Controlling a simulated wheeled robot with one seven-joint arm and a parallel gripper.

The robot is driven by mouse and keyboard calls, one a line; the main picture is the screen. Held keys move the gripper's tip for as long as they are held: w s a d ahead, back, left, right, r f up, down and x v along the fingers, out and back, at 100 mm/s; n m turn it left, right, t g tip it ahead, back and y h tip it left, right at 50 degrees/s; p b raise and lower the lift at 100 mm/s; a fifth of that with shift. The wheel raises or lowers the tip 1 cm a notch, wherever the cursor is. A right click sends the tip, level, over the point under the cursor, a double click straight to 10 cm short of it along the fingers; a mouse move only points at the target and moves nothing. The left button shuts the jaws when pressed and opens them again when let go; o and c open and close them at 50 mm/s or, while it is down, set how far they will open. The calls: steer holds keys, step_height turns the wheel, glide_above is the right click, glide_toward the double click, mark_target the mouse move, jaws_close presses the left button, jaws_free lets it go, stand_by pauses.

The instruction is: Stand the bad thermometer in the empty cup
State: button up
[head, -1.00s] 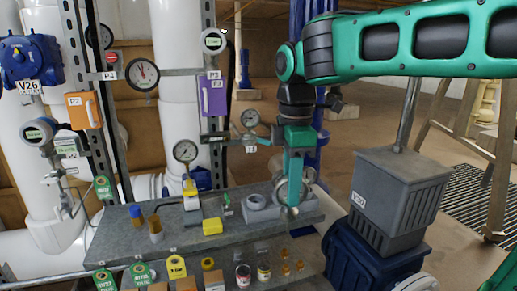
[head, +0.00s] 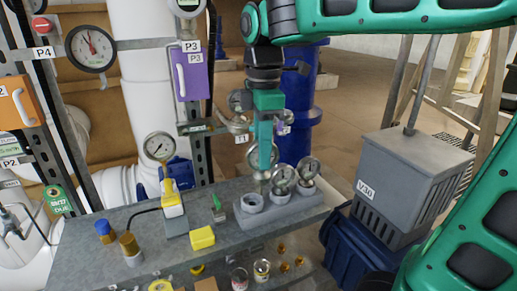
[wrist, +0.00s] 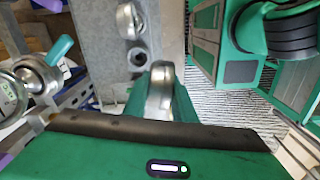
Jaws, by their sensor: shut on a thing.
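My gripper (head: 263,168) points down above the grey rack and is shut on a thermometer. The wrist view shows the held thermometer (wrist: 160,90) as a round steel rim seen edge-on between the fingers; its dial face is hidden. In the head view, the empty cup (head: 252,201) is the open ring at the left end of the rack (head: 268,216), just below and left of the fingertips. Two round-dial thermometers, one in the middle (head: 284,178) and one at the right (head: 308,168), stand in the rack. I cannot read their dials.
A gauge (head: 159,146) stands behind. A grey box (head: 412,165) marked V30 stands to the right. Pipes and posts crowd the back.

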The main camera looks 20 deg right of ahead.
steer(key=w+f, duration=0.4)
steer(key=w, duration=0.2)
steer(key=shift+w+f, duration=0.2)
steer(key=shift+f, duration=0.2)
stand_by(0.3)
steer(key=shift+s+d, duration=0.1)
stand_by(0.6)
step_height(320, 180, down, 7)
stand_by(4.7)
steer(key=o, duration=1)
